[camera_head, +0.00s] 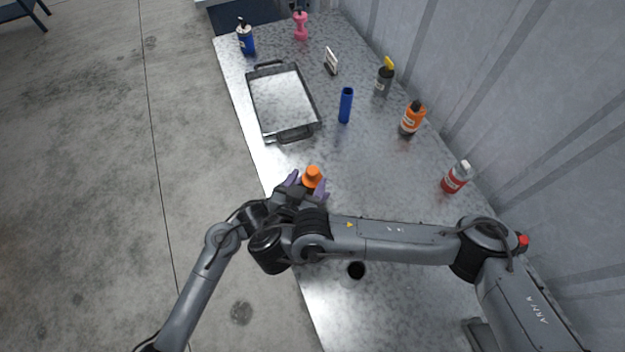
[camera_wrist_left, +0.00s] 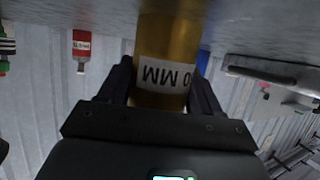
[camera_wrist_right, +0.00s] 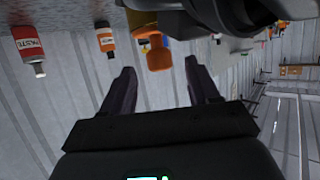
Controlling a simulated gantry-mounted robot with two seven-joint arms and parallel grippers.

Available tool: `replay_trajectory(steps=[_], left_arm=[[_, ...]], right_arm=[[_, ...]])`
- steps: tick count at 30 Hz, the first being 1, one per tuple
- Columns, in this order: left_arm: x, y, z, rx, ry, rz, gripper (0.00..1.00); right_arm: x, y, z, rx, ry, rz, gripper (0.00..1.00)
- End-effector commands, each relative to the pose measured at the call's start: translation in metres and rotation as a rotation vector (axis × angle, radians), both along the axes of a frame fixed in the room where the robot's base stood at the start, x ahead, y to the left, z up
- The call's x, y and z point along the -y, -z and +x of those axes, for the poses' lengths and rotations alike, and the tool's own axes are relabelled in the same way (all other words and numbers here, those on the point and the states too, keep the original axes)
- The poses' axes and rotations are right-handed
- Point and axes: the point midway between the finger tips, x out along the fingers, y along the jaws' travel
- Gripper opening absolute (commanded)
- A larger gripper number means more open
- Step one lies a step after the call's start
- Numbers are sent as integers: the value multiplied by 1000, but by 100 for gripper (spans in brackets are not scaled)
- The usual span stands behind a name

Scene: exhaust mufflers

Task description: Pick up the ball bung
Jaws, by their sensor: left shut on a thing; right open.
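An orange piece with a flared base and narrower top, which looks like the ball bung (camera_head: 312,177), shows at the table's left edge in the head view. In the right wrist view the orange piece (camera_wrist_right: 154,52) is ahead of my right gripper (camera_wrist_right: 152,88), whose fingers are open and empty. In the head view my right gripper (camera_head: 307,187) has its purple-grey fingers spread near the orange piece. In the head view the left fingers are largely hidden.
A metal tray (camera_head: 262,128) lies beyond the grippers. A blue cylinder (camera_head: 346,105), an orange bottle (camera_head: 411,118), a red bottle (camera_head: 455,177) and a dark yellow-topped bottle (camera_head: 384,80) stand right of it.

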Motion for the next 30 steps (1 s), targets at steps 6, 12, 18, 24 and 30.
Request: replay_trajectory(steps=[6,12,18,24,30], left_arm=[[0,0,0,0,0,0,30],[0,0,0,0,0,0,30],[0,0,0,0,0,0,30],[0,0,0,0,0,0,30],[0,0,0,0,0,0,30]], right_arm=[[9,10,24,0,2,-4,60],[14,17,38,-1,1,-3,60],[14,18,39,-2,-1,-2,60],[14,18,39,-2,-1,-1,39],[14,17,39,-2,-1,-1,8]])
